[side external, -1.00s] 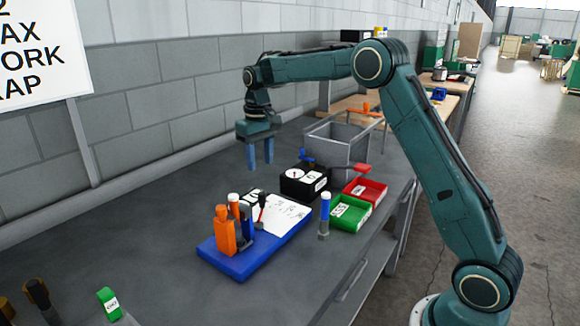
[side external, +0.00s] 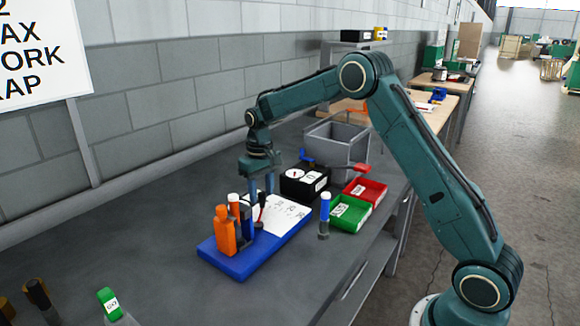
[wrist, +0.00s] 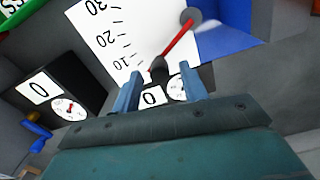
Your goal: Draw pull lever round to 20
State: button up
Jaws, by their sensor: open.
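The pull lever (wrist: 175,45) has a red shaft and a dark knob, and runs from a grey pivot over a white scale card (wrist: 112,40). The card shows 10, 20 and 30 in the wrist view; the lever's knob end lies on the low side of the 10 mark. The card rests on a blue base (side external: 235,266) in the side view. My gripper (wrist: 159,74) is open, with its two blue fingers on either side of the dark knob; contact cannot be told. In the side view the fingers (side external: 262,184) point down beside the lever, which they partly hide.
Orange-bodied tools (side external: 225,230) stand on the base close to the gripper. A black box with a dial (side external: 300,184) stands behind. Green (side external: 350,213) and red bins (side external: 366,190), a blue-topped tool (side external: 324,214) and a grey bin (side external: 338,148) are to the right.

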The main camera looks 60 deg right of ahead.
grip_shut()
jog(key=shift+s, duration=0.1)
jog(key=s+m, duration=0.1)
jog(key=m, duration=0.1)
jog(key=s+m, duration=0.1)
jog(key=m, duration=0.1)
jog(key=shift+d, duration=0.4)
jog(key=shift+s+m, duration=0.55)
jog(key=shift+m, duration=0.45)
jog(key=shift+s+m, duration=0.55)
jog(key=shift+m, duration=0.45)
grip_release()
